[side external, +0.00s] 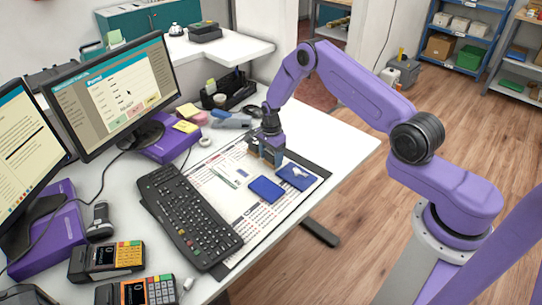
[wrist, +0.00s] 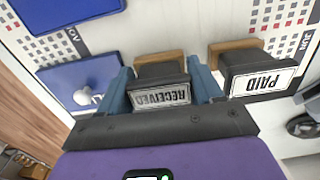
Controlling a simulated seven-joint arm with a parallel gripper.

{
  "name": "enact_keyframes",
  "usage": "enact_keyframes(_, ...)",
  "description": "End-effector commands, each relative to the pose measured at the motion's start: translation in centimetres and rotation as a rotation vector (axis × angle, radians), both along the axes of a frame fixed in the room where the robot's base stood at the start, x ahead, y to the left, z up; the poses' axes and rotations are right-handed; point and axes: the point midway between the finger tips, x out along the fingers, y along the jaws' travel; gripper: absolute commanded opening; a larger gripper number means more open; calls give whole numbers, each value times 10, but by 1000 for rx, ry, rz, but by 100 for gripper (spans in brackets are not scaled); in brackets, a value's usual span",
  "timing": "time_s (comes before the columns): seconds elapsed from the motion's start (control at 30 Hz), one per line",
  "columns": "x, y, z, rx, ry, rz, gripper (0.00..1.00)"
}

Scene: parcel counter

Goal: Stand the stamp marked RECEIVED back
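In the wrist view, the stamp marked RECEIVED (wrist: 158,95) is a dark block with a wooden part at its far side and its label upside down. My gripper (wrist: 160,72) has one blue-grey finger along each side of it, apparently touching both sides. A matching stamp marked PAID (wrist: 262,82) sits just right of the right finger. In the side external view, my gripper (side external: 267,150) is low over the far part of the printed desk mat (side external: 222,188), and its fingers mostly hide the stamps. I cannot tell whether the RECEIVED stamp is clear of the surface.
Two blue flat pads, one plain (side external: 267,189) and one with a white shape on it (side external: 297,176), lie on the mat in front of my gripper. A black keyboard (side external: 190,215) lies left of them. A dark organiser (side external: 230,92) stands behind. The right desk edge is clear.

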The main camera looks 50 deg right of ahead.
Motion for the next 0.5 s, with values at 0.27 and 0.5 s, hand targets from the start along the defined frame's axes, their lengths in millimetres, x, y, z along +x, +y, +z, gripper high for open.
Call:
enact_keyframes(0.27, 0, 0, 0, 0, 0, 0, 95)
enact_keyframes(0.5, 0, 0, 6, 0, -1, 0, 95)
